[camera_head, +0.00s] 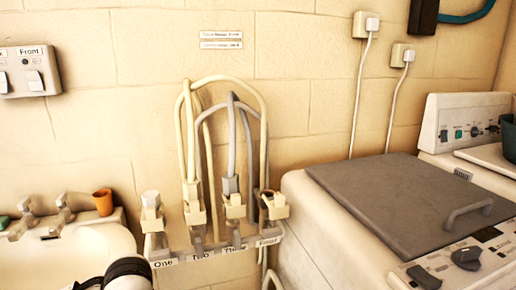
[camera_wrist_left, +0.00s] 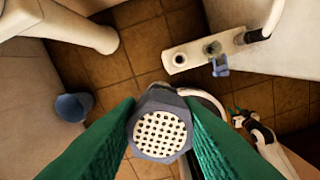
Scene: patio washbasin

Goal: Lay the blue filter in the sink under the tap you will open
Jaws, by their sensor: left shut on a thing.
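My left gripper (camera_wrist_left: 160,112) has green fingers shut on the blue filter (camera_wrist_left: 160,128), a blue-grey piece with a pale perforated face turned towards the wrist camera. Below it in that view is tiled floor, so it is held in the air. The white sink (camera_head: 85,257) is at the lower left of the head view, its basin partly cut off. Two metal taps stand on its back ledge, a left tap (camera_head: 25,212) and a right tap (camera_head: 64,208). The left gripper and filter are hidden in the head view. My right gripper is in neither view.
An orange cup (camera_head: 103,202) stands on the sink's back ledge. Right of it is a rack (camera_head: 215,249) labelled One to Four, with looped hoses. A grey-lidded washing machine (camera_head: 400,200) stands further right. A blue pot (camera_wrist_left: 73,106) is on the floor.

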